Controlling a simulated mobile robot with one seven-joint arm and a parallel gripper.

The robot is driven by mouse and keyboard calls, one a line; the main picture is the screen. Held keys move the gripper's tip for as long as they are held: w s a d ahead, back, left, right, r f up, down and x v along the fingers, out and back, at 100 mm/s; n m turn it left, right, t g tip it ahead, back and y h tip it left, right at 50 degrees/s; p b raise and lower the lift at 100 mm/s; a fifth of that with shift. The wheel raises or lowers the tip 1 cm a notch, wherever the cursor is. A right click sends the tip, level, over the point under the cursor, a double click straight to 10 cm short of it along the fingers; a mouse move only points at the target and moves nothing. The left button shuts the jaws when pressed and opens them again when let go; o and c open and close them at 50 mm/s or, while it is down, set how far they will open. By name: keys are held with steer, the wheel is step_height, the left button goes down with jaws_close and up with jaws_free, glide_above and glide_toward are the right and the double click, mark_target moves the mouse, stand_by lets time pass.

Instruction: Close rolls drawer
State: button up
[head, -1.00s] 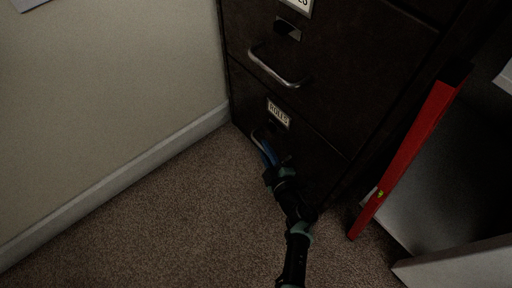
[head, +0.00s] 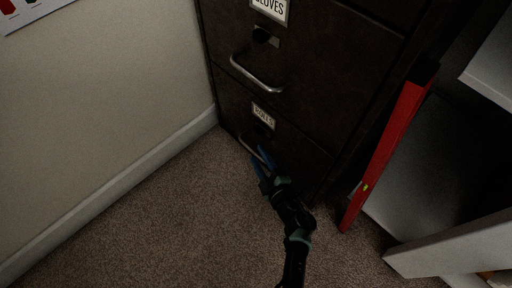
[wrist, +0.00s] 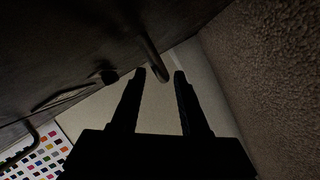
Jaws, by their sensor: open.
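The rolls drawer (head: 279,139) is the bottom drawer of a dark filing cabinet in the head view, and its front looks flush with the drawer above. Its label (head: 263,116) reads ROLLS. A curved metal handle (head: 247,147) sits below the label. My gripper (head: 263,161) is open in front of the drawer, close to the right part of the handle. In the wrist view the two dark fingers (wrist: 160,75) are apart, with the end of a metal handle (wrist: 152,55) just beyond their tips. I cannot tell whether they touch it.
The gloves drawer (head: 300,60) with its handle (head: 256,76) is above. A red level (head: 388,150) leans right of the cabinet, near a white shelf unit (head: 450,245). A wall with a white baseboard (head: 120,188) is on the left. The carpet (head: 170,230) is clear.

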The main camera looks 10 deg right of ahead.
steer(key=p+v, duration=0.5)
steer(key=v, duration=0.5)
steer(key=shift+w+a, duration=0.1)
